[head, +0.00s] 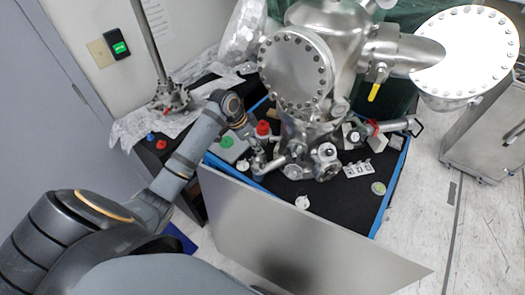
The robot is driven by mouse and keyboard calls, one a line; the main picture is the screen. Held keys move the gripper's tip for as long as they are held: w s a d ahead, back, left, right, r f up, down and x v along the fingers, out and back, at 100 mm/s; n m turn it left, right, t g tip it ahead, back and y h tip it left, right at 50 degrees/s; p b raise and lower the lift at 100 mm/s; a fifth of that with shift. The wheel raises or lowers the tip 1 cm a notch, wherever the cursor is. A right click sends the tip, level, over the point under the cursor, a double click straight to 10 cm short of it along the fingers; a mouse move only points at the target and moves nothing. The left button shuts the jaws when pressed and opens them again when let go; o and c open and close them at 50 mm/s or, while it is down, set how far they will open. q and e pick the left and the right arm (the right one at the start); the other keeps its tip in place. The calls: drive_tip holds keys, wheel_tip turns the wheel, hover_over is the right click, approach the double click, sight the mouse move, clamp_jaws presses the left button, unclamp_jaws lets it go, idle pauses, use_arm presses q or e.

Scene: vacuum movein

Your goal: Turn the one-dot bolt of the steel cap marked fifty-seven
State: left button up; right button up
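A large steel chamber (335,50) stands at the back centre. It carries a round bolted cap (296,68) on its front and a bigger, bright bolted cap (470,55) at the right. A small round steel fitting (326,153) is low on the chamber. No fifty-seven marking or bolt dots can be read at this size, so I cannot tell which cap bears the number. My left gripper (268,163) is low beside the chamber's lower fittings, apart from the large caps. Its fingers are too small and cluttered to tell if open. My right gripper is not in view.
A black bench top (345,205) with blue edging holds small parts, a red knob (263,129) and a white multi-hole plate (357,169). A grey panel (300,240) stands in front. A yellow-handled valve (375,88) hangs at right. A steel cabinet (485,140) is farther right.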

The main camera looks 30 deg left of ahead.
sight(264, 155)
use_arm(q)
drive_tip(key=x, duration=0.4)
drive_tip(key=p+x, duration=0.1)
drive_tip(key=x, duration=0.2)
drive_tip(key=shift+w+a, duration=0.2)
drive_tip(key=shift+a, duration=0.15)
drive_tip(key=shift+w+d+f, duration=0.1)
drive_tip(key=shift+d+f, duration=0.05)
drive_tip(key=shift+f, duration=0.2)
drive_tip(key=shift+d+f, duration=0.1)
drive_tip(key=shift+f, duration=0.05)
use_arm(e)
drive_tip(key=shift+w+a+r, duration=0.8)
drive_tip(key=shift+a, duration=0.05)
use_arm(q)
drive_tip(key=shift+f, duration=0.1)
drive_tip(key=shift+c, duration=0.2)
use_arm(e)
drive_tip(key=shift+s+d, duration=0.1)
use_arm(q)
clamp_jaws()
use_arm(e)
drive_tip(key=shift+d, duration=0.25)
